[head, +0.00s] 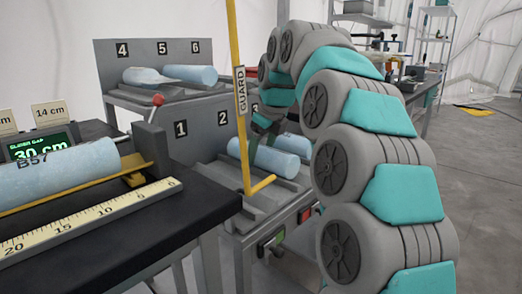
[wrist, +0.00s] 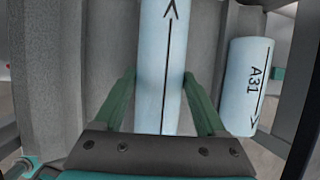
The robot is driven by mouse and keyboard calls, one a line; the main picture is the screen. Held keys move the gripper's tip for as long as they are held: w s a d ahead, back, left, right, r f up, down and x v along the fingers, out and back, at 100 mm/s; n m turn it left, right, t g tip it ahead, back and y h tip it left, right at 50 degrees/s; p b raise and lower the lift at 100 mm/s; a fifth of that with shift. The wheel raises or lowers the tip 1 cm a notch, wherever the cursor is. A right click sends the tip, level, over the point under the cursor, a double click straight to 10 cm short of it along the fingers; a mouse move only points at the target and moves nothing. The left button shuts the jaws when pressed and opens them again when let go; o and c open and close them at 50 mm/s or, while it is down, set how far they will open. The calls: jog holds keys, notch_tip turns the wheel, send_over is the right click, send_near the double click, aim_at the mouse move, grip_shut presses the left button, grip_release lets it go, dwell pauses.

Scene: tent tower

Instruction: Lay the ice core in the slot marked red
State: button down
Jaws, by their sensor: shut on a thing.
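My gripper (wrist: 160,76) is shut on a pale blue ice core (wrist: 160,95) with a black arrow along it; the fingers press its two sides. In the head view this looks to be the front core (head: 272,160) low over the lower rack (head: 215,178); I cannot tell if it touches the rack. A second core, marked A31 (wrist: 250,85), lies to its right in the wrist view. My arm hides part of the rack around slot 3.
A yellow guard bar (head: 239,90) stands upright before the rack, with a bent foot. Cores lie on the upper tier (head: 188,74) under 4, 5 and 6. At left, core B57 (head: 62,172) lies on a black bench with a ruler (head: 95,215). Slot 1 looks empty.

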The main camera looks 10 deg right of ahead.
jog(key=shift+f, duration=0.15)
grip_release()
dwell(0.4)
jog(key=shift+v, duration=3.85)
jog(key=shift+s, duration=0.1)
